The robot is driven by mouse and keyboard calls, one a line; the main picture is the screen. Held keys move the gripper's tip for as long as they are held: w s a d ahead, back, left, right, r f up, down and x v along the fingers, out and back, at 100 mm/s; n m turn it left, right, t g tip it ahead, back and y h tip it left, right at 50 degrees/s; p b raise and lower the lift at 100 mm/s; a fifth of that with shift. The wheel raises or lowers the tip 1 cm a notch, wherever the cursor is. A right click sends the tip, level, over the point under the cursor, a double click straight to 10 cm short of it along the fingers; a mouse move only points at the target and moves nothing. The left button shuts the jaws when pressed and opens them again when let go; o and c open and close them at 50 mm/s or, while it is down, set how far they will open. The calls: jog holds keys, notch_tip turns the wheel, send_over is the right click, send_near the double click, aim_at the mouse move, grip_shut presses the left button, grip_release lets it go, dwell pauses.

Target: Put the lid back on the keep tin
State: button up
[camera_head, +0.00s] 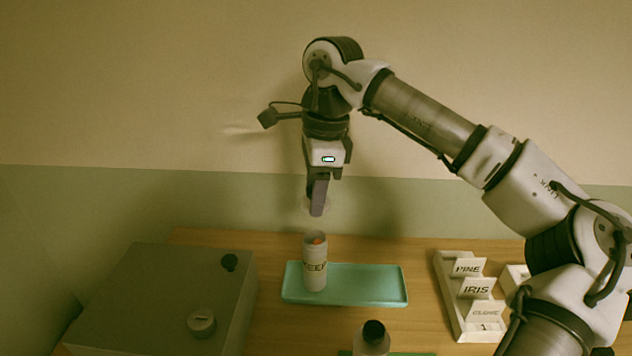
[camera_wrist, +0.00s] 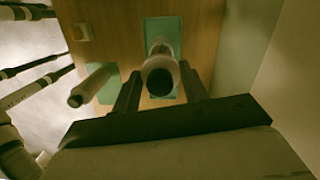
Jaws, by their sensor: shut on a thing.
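The keep tin (camera_head: 315,272), a pale cylinder with dark "KEEP" lettering, stands upright and open on the teal tray (camera_head: 382,287). Something orange shows inside its mouth. My gripper (camera_head: 318,208) hangs pointing down above the tin, with a clear gap between them. It is shut on a small pale thing, apparently the lid, mostly hidden behind the finger in the head view. In the wrist view a pale round thing with a dark middle (camera_wrist: 159,77) lies between my two fingers (camera_wrist: 160,90); I cannot tell lid from tin there for sure.
A white rack (camera_head: 450,300) with PINE, IRIS and CLOVE cards is at right.

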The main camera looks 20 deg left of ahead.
jog(key=shift+f+b, duration=2.35)
jog(key=shift+f, duration=0.85)
jog(key=shift+f, duration=0.15)
jog(key=o, duration=1)
jog(key=shift+o, duration=0.4)
jog(key=o, duration=0.4)
jog(key=shift+o, duration=0.2)
